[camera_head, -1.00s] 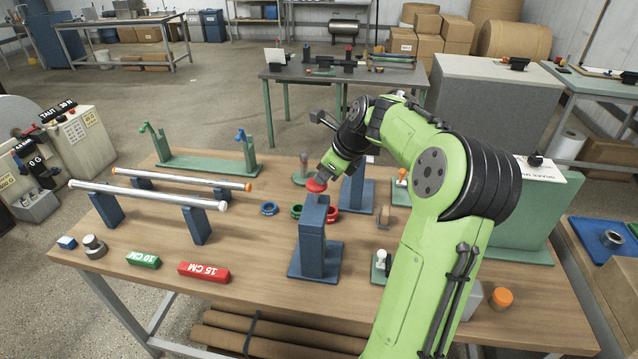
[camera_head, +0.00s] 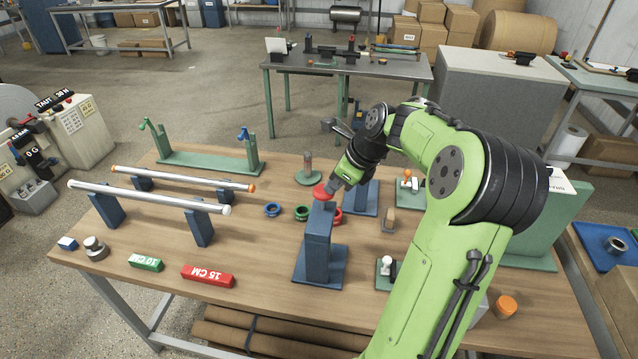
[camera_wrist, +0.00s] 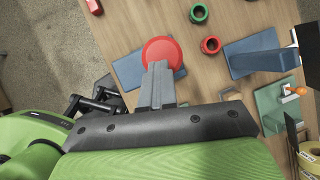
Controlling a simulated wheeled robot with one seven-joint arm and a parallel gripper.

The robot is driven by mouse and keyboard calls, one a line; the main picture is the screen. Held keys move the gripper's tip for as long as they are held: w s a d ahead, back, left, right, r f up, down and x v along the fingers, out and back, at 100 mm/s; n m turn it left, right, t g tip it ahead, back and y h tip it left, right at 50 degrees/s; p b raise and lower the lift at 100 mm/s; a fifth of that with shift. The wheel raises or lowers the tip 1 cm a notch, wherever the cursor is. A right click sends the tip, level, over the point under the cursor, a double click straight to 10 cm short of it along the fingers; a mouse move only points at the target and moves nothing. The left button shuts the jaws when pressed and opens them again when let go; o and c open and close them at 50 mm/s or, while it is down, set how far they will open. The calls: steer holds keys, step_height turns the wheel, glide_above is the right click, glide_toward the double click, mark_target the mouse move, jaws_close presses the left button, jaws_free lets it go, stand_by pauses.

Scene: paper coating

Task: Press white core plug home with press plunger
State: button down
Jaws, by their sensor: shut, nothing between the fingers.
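The press appears to be the upright blue post (camera_head: 318,250) on a blue base, with a round red plunger cap (camera_head: 321,193) on top. My gripper (camera_head: 334,187) is shut and empty, its tips at the cap's right side. In the wrist view the closed fingertips (camera_wrist: 158,68) overlap the lower edge of the red cap (camera_wrist: 163,51); I cannot tell whether they touch it. A white-topped piece (camera_head: 387,263) stands on a small green base right of the post. I cannot tell whether it is the white core plug. The inside of the press is hidden.
Red, green and blue rings (camera_head: 272,210) lie behind the post. Two tubes (camera_head: 150,197) rest on blue stands at left. Red (camera_head: 207,276) and green (camera_head: 146,262) blocks lie at the front. An orange-topped piece (camera_head: 408,180) stands at right. The table's front middle is clear.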

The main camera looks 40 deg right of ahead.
steer(key=p+v, duration=0.4)
steer(key=v, duration=1.1)
steer(key=shift+s+a+p, duration=0.15)
steer(key=shift+s+p, duration=0.05)
steer(key=shift+p, duration=0.15)
steer(key=shift+r, duration=0.1)
steer(key=shift+t, duration=0.3)
